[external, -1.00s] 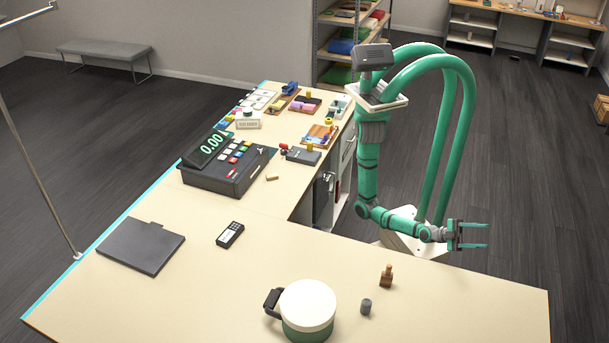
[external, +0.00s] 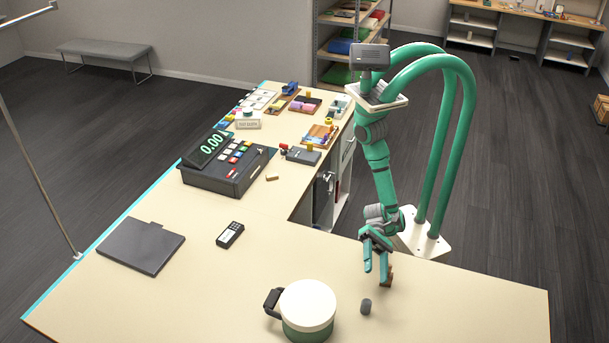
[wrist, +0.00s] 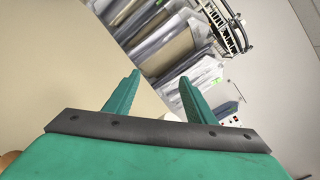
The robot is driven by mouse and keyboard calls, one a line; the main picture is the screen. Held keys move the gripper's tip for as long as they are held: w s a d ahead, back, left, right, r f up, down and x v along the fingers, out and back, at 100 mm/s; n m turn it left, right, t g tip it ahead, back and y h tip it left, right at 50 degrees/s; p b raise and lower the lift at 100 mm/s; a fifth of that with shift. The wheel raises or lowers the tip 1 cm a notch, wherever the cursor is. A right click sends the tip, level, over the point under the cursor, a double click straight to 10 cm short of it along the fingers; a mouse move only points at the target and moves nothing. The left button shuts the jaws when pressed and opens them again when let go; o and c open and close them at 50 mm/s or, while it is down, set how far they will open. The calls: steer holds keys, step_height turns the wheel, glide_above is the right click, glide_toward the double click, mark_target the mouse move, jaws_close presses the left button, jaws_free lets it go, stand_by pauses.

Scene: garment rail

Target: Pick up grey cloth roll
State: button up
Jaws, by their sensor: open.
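A small dark grey roll (external: 366,306), most likely the grey cloth roll, stands on the near part of the counter, right of a white-lidded pot. My gripper (external: 376,276) is above the counter a little behind and above the roll, its green fingers pointing down toward the front. In the wrist view my gripper (wrist: 158,92) has its two fingers spread apart with nothing between them. The roll cannot be made out in the wrist view.
The green pot with a white lid (external: 308,308) stands just left of the roll. A card terminal (external: 230,235) and grey folder (external: 140,246) lie farther left. The counter's right end is clear.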

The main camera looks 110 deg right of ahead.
steer(key=w+d+f+m+g+h, duration=0.1)
steer(key=w+d+f+m, duration=0.15)
steer(key=f, duration=0.25)
steer(key=m+g+h, duration=0.1)
steer(key=m+g, duration=0.3)
glide_toward(365, 299)
steer(key=shift+s+a+f+n, duration=0.15)
steer(key=shift+f, duration=0.25)
steer(key=shift+s+a+f+n, duration=0.1)
steer(key=shift+s+a+f, duration=0.1)
steer(key=shift+f, duration=0.15)
steer(key=shift+a+f+h, duration=0.2)
steer(key=shift+f+h, duration=0.05)
steer(key=shift+h, duration=0.05)
steer(key=x, duration=0.4)
steer(key=shift+w+a+f, duration=0.1)
steer(key=shift+w+a, duration=0.1)
steer(key=shift+r+x, duration=0.15)
steer(key=shift+x, duration=1.3)
steer(key=shift+r+x, duration=0.1)
steer(key=shift+x, duration=1.3)
steer(key=shift+w+a, duration=0.1)
steer(key=c, duration=1.1)
